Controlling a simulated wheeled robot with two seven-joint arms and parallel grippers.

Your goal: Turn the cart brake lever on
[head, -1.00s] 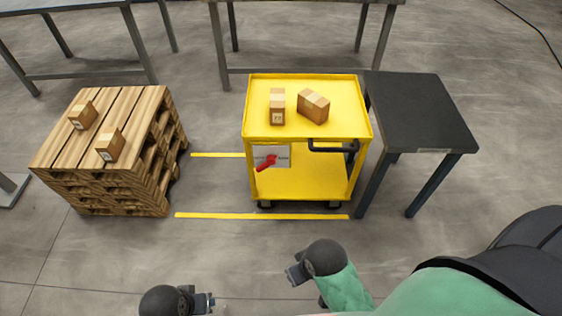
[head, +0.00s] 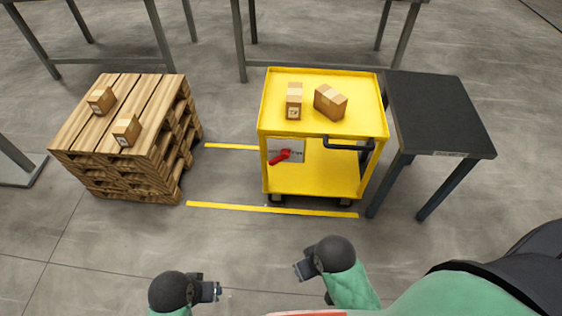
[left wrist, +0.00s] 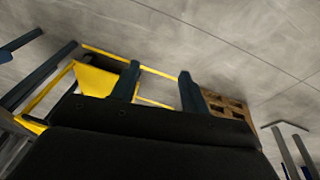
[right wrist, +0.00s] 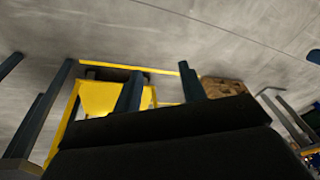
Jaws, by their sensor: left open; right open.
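The yellow cart (head: 315,182) stands ahead of me, between the pallet stack and a dark table. My left gripper (head: 217,291) is open and empty, low in the head view and well short of the cart. My right gripper (head: 299,270) is open and empty, below the cart in the picture and apart from it. The cart also shows in the left wrist view (left wrist: 100,80) and the right wrist view (right wrist: 98,98), beyond the open fingers; the lever cannot be made out there.
Two cardboard boxes (head: 330,101) lie on the cart's top tray. A black handle (head: 347,146) juts from its front right. The dark table (head: 440,115) stands close on the right, the pallet stack (head: 125,145) on the left. Yellow floor lines (head: 230,207) flank the cart; floor before it is clear.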

